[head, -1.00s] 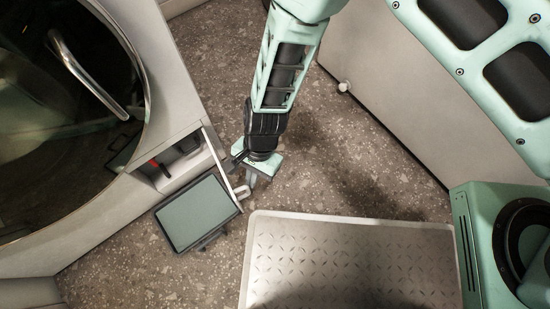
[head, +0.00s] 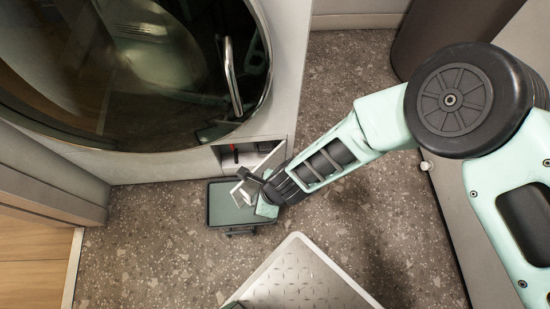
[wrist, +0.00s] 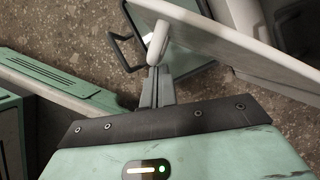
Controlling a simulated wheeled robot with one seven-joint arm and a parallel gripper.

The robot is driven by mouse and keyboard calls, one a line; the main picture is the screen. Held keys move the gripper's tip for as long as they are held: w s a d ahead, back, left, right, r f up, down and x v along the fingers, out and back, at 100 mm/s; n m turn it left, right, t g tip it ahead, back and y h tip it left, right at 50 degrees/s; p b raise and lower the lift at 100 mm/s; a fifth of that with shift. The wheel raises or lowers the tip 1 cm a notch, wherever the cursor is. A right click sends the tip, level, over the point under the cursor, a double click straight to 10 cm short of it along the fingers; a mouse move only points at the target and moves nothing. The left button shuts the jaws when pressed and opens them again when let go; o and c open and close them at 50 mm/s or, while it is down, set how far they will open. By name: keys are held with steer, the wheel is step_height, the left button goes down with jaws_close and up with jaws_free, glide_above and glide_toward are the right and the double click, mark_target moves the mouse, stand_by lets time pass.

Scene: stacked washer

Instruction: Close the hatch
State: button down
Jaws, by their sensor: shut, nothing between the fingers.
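The hatch (head: 271,160) is a small pale panel hinged at the right of an opening (head: 240,154) low in the washer front. It stands partly open, angled out from the front. A pale handle (wrist: 158,42) sticks out from its outer face in the wrist view, where the hatch panel (wrist: 225,35) slants across the upper right. My gripper (head: 256,188) is shut and empty, beside the outer face of the hatch. In the wrist view its fingertips (wrist: 157,72) are right at the handle; I cannot tell whether they touch it.
A dark-rimmed grey-green tray (head: 230,207) lies on the floor just in front of the opening. The washer's round glass door (head: 150,70) is above. A metal tread plate (head: 300,280) is at the bottom. Speckled floor (head: 160,260) is clear at left.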

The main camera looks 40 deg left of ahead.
steer(key=a+m+t, duration=0.2)
steer(key=a+m, duration=0.3)
steer(key=a, duration=0.3)
steer(key=shift+s+a+m+y, duration=0.25)
steer(key=shift+s+m+y, duration=0.05)
steer(key=shift+s+y, duration=0.15)
steer(key=shift+p, duration=0.3)
